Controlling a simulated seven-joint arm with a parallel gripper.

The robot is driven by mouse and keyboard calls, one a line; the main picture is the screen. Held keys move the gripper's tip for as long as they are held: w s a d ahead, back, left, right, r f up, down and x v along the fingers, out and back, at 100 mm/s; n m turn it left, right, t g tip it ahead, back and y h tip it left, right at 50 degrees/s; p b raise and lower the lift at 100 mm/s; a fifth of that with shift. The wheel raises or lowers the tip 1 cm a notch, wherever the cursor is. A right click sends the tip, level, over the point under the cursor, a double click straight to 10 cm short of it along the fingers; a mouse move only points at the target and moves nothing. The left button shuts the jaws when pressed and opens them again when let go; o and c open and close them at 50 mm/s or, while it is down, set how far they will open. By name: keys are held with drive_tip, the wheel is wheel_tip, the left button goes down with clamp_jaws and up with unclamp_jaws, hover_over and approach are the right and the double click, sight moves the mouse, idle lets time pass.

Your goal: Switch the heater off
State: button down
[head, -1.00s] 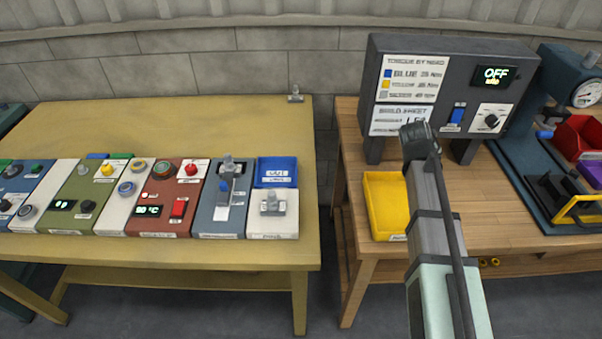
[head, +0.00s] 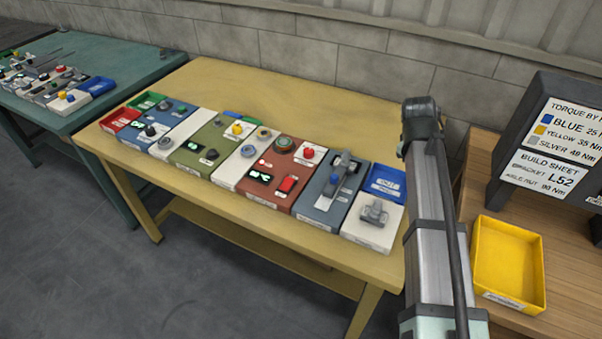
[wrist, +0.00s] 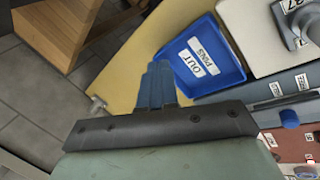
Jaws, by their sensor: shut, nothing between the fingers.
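A red-brown panel (head: 250,191) stands in the row of panels on the yellow bench in the head view. Part of a red panel (wrist: 290,144) shows at the wrist view's lower right. My gripper (wrist: 160,68) is shut and empty, with blue fingers beside the blue OUT bin. In the head view only my arm shows.
The blue OUT bin (wrist: 206,58) sits at the row's right end. A grey-blue panel (head: 318,205) with a lever and a white panel (head: 360,232) with a grey clamp-like part adjoin it. A yellow bin (head: 508,262) is on the wooden bench. The yellow bench's back strip is clear.

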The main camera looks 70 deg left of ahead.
drive_tip(key=s+a+r+n+g, duration=0.15)
drive_tip(key=s+a, duration=0.25)
drive_tip(key=s, duration=0.4)
drive_tip(key=s+a+r+n, duration=0.2)
drive_tip(key=s+a, duration=0.2)
drive_tip(key=s, duration=0.4)
wheel_tip(320, 180, up, 4)
drive_tip(key=n+g, duration=0.1)
drive_tip(key=n, duration=0.2)
hover_over(290, 180)
drive_tip(key=s+d, duration=0.2)
drive_tip(key=shift+w+a+f, duration=0.1)
drive_tip(key=shift+a+f, duration=0.05)
drive_tip(key=shift+f, duration=0.05)
drive_tip(key=shift+f, duration=0.1)
drive_tip(key=f, duration=0.4)
drive_tip(key=w+a+f, duration=0.1)
drive_tip(key=f, duration=0.8)
drive_tip(key=shift+w+a+f, duration=0.2)
drive_tip(key=shift+f, duration=0.15)
drive_tip(key=shift+f, duration=0.2)
